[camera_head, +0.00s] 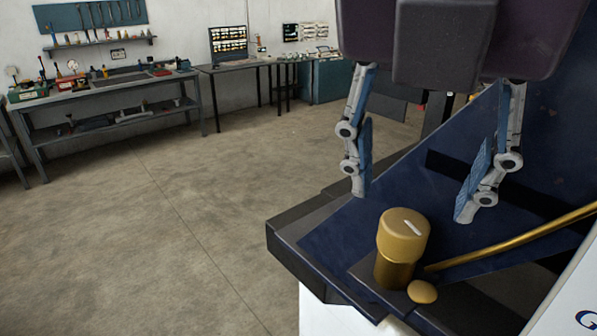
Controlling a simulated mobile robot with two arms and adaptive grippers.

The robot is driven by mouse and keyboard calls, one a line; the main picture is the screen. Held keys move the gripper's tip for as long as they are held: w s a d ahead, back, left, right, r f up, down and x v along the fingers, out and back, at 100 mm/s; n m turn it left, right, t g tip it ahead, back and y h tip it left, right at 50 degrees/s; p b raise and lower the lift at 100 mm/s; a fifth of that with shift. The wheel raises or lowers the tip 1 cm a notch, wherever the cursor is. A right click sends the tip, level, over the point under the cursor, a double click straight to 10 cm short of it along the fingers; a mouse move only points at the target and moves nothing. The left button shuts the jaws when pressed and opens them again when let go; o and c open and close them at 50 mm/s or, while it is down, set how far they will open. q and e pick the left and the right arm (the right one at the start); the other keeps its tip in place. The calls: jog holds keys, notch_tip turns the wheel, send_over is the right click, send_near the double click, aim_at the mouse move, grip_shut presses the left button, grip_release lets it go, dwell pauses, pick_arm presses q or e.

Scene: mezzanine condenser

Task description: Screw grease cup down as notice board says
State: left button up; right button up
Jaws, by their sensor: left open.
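The grease cup (403,237) is a brass cylinder with a wider cap, upright on a dark block at the corner of the dark blue machine (330,232). A pale line marks the top of its cap. My left gripper (412,205) is large in view, pointing down above and behind the cup. Its two fingers are spread wide with nothing between them, and neither visibly touches the cup. My right gripper is not in view. I cannot make out a notice board that I can read.
A brass rod (510,241) slants up to the right beside the cup, with a small brass knob (422,292) in front. A white panel with partial lettering (575,300) is at lower right. Workbenches (110,88) line the far wall. The concrete floor (150,230) at left is clear.

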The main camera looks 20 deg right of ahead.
aim_at(405, 223)
pick_arm(q)
jog(key=p+x, duration=0.1)
jog(key=x, duration=0.4)
jog(key=shift+w+d+f, duration=0.1)
jog(key=shift+d+f, duration=0.1)
jog(key=shift+f, duration=0.35)
jog(key=shift+a, duration=0.1)
jog(key=c, duration=1)
jog(key=shift+c, duration=0.8)
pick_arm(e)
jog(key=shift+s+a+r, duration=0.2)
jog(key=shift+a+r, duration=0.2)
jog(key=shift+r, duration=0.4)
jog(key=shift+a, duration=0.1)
